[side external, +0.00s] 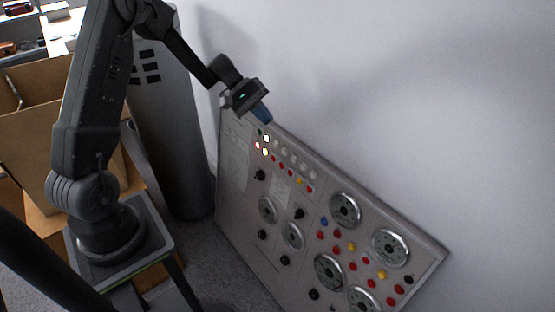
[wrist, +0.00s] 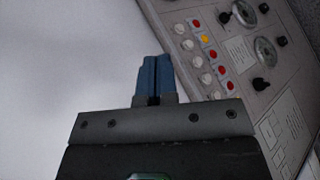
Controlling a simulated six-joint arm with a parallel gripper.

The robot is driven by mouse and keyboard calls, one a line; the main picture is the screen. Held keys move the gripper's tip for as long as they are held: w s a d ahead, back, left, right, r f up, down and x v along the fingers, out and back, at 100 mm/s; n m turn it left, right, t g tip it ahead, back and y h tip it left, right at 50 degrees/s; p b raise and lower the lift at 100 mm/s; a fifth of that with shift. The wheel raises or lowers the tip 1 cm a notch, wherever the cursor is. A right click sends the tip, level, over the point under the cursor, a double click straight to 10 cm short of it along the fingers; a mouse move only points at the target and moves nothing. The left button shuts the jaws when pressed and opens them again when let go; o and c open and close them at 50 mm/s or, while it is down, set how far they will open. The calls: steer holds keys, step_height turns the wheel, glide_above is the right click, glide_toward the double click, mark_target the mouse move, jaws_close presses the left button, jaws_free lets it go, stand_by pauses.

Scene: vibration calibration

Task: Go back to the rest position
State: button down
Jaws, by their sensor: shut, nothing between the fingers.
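My gripper (side external: 264,115) is at the upper left end of the control panel (side external: 240,215) in the side view, close to its top edge. In the wrist view my gripper (wrist: 155,75) shows two blue fingers side by side, shut with nothing between them. The panel (wrist: 285,95) fills the right of the wrist view, with a row of white, red and yellow buttons. Lit lamps (side external: 265,146) glow on the panel just below my gripper in the side view. I cannot tell the exact gap between the fingertips and the panel.
The panel carries several round dials (side external: 345,209), black knobs (side external: 260,175) and coloured buttons. A pale wall (side external: 420,90) stands behind it. A dark grey cylinder (side external: 170,130) stands behind my arm. Cardboard boxes (side external: 30,130) are at the left. The space above the panel looks clear.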

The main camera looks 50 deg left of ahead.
steer(key=s+d+r+m+g+y, duration=0.2)
steer(key=s+d+r+m+y, duration=0.3)
steer(key=s+d+r, duration=0.6)
steer(key=s+d+r+m+t+y, duration=0.1)
steer(key=s+r+m+t+y, duration=0.1)
steer(key=s, duration=0.4)
steer(key=s+d+r+m+t+y, duration=0.1)
steer(key=s+r+m+t+y, duration=0.1)
steer(key=s, duration=0.4)
steer(key=shift+s+d+r+m+y, duration=0.15)
steer(key=shift+s+r+m+y, duration=0.15)
steer(key=shift+s, duration=0.1)
